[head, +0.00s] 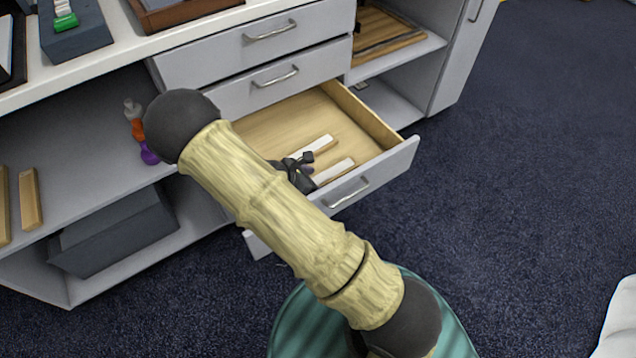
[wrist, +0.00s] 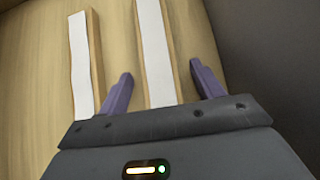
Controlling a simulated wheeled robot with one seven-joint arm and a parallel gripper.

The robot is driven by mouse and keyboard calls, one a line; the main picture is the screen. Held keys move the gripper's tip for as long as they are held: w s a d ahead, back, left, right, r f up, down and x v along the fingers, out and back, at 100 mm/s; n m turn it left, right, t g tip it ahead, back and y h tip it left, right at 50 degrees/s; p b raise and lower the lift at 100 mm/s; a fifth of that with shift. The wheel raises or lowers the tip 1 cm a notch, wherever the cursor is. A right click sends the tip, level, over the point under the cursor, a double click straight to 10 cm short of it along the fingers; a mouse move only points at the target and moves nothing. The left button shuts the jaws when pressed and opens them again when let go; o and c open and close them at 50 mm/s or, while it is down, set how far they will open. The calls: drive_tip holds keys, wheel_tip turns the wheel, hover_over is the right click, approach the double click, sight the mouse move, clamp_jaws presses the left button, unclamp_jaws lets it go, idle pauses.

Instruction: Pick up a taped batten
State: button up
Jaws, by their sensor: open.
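Two wooden battens with white tape along their tops lie side by side in the open drawer. The first batten (head: 314,147) is farther from the drawer front, at left in the wrist view (wrist: 82,62). The second batten (head: 336,170) is closer to the front, and in the wrist view (wrist: 156,50) it runs between my fingers. My gripper (wrist: 161,72) is open, with one purple finger on each side of that second batten; whether they touch it I cannot tell. In the head view my gripper (head: 302,166) is inside the drawer, covering the battens' near ends.
The open drawer (head: 384,133) has a wooden inside and a grey front (head: 372,185) with a metal handle. Two shut drawers (head: 262,55) are above it. Open shelves flank it, with small coloured pieces (head: 136,125) and a dark box (head: 115,232) at left.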

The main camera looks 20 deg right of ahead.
idle(0.3)
drive_tip(key=c, duration=1.1)
drive_tip(key=shift+c, duration=0.2)
wheel_tip(320, 180, up, 10)
drive_tip(key=p, duration=0.4)
